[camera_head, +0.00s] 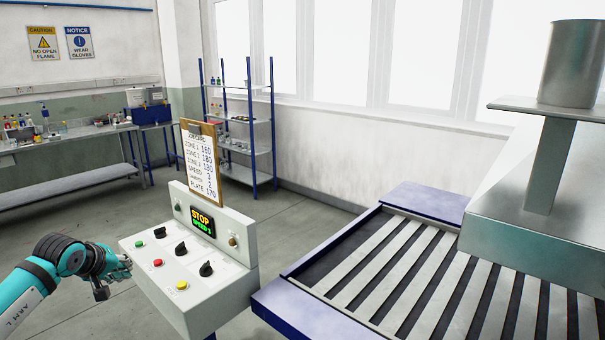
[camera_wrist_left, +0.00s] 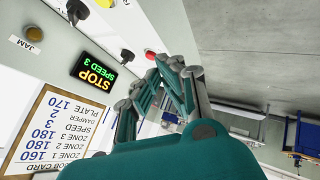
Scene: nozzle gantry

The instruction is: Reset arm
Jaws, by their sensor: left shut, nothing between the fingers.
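My left arm comes in from the left in the head view. Its gripper (camera_head: 122,268) is beside the left edge of the control panel (camera_head: 212,283). In the left wrist view the gripper (camera_wrist_left: 172,64) is shut and empty, with its tips near a red button (camera_wrist_left: 150,54) in the picture; I cannot tell whether they touch the panel. The panel has a green button (camera_head: 139,244), a red button, a yellow button (camera_head: 182,285), and black knobs (camera_head: 206,269). Its display (camera_head: 202,221) reads STOP, SPEED 3. My right gripper is not in view.
A job card on a clipboard (camera_head: 200,160) stands behind the panel. A slatted conveyor (camera_head: 440,270) with a metal housing (camera_head: 540,215) and post is at the right. A shelf rack (camera_head: 240,125) and workbench (camera_head: 70,180) stand at the back. Open floor lies between.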

